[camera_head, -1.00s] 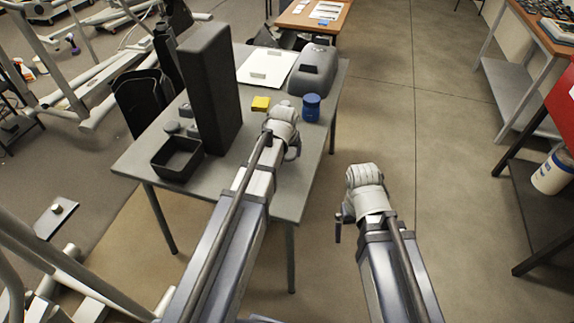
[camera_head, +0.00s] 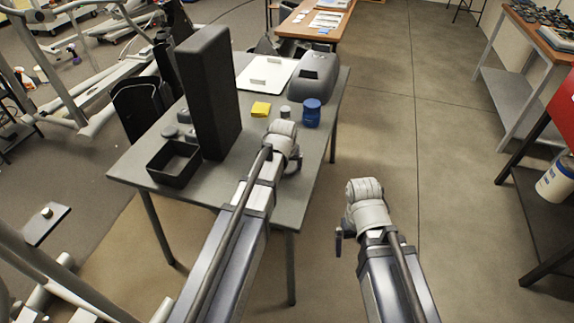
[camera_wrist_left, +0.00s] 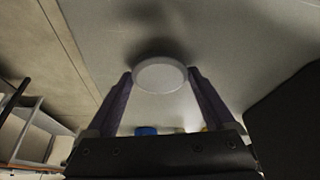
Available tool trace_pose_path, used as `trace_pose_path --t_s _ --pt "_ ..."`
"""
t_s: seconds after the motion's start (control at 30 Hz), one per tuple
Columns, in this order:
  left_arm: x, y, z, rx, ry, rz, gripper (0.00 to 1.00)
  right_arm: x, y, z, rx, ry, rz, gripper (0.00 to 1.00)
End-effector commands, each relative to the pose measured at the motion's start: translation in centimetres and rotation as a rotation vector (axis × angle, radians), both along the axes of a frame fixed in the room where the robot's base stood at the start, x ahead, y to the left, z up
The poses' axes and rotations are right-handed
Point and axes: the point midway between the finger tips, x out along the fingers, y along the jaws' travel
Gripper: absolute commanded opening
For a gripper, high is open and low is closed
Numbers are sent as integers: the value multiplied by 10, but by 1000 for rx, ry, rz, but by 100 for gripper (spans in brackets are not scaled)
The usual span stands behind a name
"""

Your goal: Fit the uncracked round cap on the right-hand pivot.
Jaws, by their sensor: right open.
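In the left wrist view a pale grey round cap (camera_wrist_left: 160,75) sits between the fingertips of my left gripper (camera_wrist_left: 160,78), which touch its two sides. A dark shadow lies on the grey tabletop behind it. I see no crack on the face shown. In the head view my left wrist, over the table's right front part, hides the fingers and cap. My right gripper (camera_head: 339,240) is off the table to the right, open, its fingers mostly hidden. Small grey round pieces (camera_head: 170,131) lie behind the tray. A plate with a short round stub (camera_head: 46,212) is at lower left; I cannot tell which pivot it is.
On the grey table (camera_head: 215,178) stand a tall dark block (camera_head: 208,95), a black open tray (camera_head: 175,165), a yellow block (camera_head: 261,109), a small grey cylinder (camera_head: 286,112) and a blue jar (camera_head: 311,113). Exercise-machine frames fill the left.

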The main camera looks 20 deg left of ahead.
Motion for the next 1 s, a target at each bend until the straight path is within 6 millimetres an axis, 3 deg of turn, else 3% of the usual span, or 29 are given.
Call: trace_pose_path --t_s 0.1,0.57,1.0 --pt "0 0 0 0 0 0 100 0 0 0 0 0 0 100" --pt "-2 0 10 0 0 0 100 0 0 10 0 0 0 100" --pt "-25 -4 69 0 0 0 100 0 0 69 0 0 -1 100"
